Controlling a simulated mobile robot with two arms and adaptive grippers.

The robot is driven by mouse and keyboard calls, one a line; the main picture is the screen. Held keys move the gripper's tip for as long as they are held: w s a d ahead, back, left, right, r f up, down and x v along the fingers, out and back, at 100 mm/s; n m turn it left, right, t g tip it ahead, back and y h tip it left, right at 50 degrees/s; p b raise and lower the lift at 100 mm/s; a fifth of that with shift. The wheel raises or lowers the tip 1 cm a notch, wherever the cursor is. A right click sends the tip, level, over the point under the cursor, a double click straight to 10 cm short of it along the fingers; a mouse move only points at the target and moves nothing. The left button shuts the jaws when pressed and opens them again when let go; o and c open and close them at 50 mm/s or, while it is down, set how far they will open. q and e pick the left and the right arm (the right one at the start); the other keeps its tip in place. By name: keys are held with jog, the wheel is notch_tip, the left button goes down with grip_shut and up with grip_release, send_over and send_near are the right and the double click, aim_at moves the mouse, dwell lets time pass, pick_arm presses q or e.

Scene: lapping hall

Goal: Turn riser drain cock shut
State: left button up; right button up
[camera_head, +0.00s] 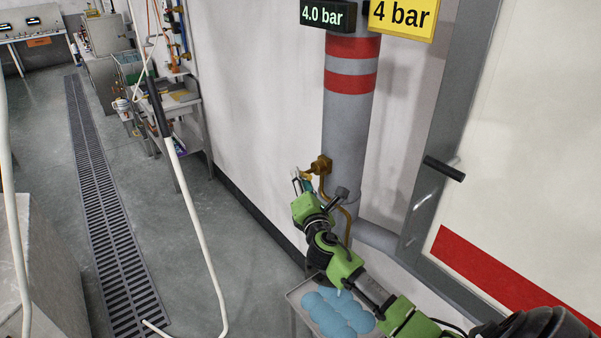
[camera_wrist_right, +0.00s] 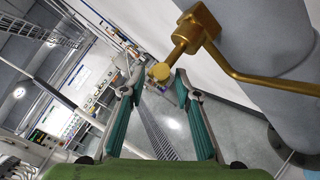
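The riser (camera_head: 346,120) is a grey vertical pipe with red bands against the white wall. It also shows at the right of the right wrist view (camera_wrist_right: 275,45). The brass drain cock (camera_head: 321,165) sticks out to the left of the riser, low down, with a thin brass pipe bending down from it. In the right wrist view the cock (camera_wrist_right: 190,35) ends in a round brass knob. My right gripper (camera_wrist_right: 159,78) is open, its fingertips on either side of that knob, contact unclear. In the head view the right gripper (camera_head: 303,182) is just below and left of the cock. My left gripper is out of view.
A digital display (camera_head: 327,14) reads 4.0 bar, beside a yellow 4 bar sign (camera_head: 402,17). Light blue rounded items (camera_head: 338,312) lie on a small stand below my right arm. A white hose (camera_head: 200,235) hangs at left. A floor grating (camera_head: 105,215) runs along open floor.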

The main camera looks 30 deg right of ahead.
jog(key=shift+x, duration=1.25)
jog(key=shift+c, duration=0.4)
grip_shut()
jog(key=m+t+h+b, duration=0.1)
jog(key=b, duration=0.7)
jog(key=m+t+b, duration=0.1)
jog(key=t+b, duration=0.1)
jog(key=b, duration=0.7)
jog(key=shift+f+h, duration=0.25)
jog(key=shift+h, duration=0.15)
jog(key=shift+r+b, duration=0.25)
jog(key=shift+b, duration=0.35)
jog(key=shift+o, duration=0.4)
grip_release()
